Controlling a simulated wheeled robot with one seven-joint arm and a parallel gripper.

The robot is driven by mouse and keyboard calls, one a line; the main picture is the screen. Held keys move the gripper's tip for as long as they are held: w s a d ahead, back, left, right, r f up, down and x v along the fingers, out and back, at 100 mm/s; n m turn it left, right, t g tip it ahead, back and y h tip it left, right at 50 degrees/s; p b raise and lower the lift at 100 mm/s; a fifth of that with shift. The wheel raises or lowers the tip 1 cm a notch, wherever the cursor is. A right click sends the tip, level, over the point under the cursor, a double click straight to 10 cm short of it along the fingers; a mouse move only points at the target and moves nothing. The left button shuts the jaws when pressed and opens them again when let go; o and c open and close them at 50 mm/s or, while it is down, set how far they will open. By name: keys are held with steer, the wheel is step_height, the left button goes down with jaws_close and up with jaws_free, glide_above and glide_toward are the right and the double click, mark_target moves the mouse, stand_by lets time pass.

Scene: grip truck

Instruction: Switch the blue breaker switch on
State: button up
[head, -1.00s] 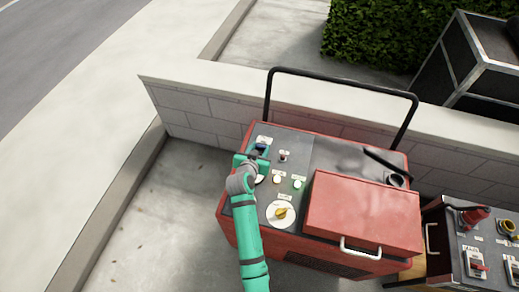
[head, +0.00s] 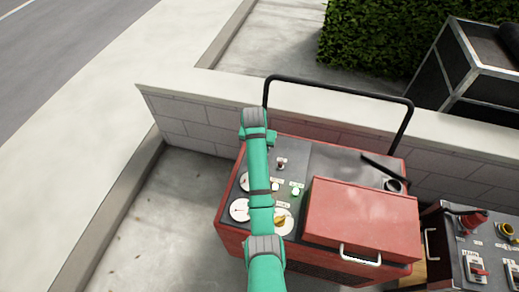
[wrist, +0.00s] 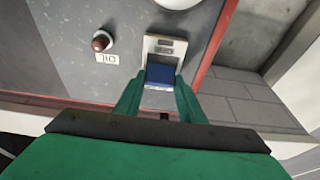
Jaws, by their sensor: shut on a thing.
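The blue breaker switch (wrist: 160,75) sits in a pale frame (wrist: 165,45) near the red edge of the grey panel, seen in the wrist view. My gripper (wrist: 160,92) has its two green fingers on either side of the blue switch and is shut on it. The fingers partly cover the switch, and I cannot tell its position. In the head view my arm hides the switch, and a small part of my gripper (head: 270,138) shows at the panel's far left corner.
The red machine (head: 230,235) carries gauges, a green button (head: 296,191), a yellow knob (head: 279,220) and a red box (head: 362,215). A black handle bar (head: 335,88) rises behind it. A second panel with a red lever (head: 478,271) stands at right. A low wall (head: 190,118) runs behind.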

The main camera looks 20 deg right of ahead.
steer(key=shift+w+d+g, duration=0.1)
steer(key=shift+w+g, duration=0.1)
steer(key=shift+g, duration=0.1)
steer(key=shift+f+y, duration=0.1)
steer(key=shift+y, duration=0.2)
steer(key=o, duration=1.1)
steer(key=shift+c, duration=0.2)
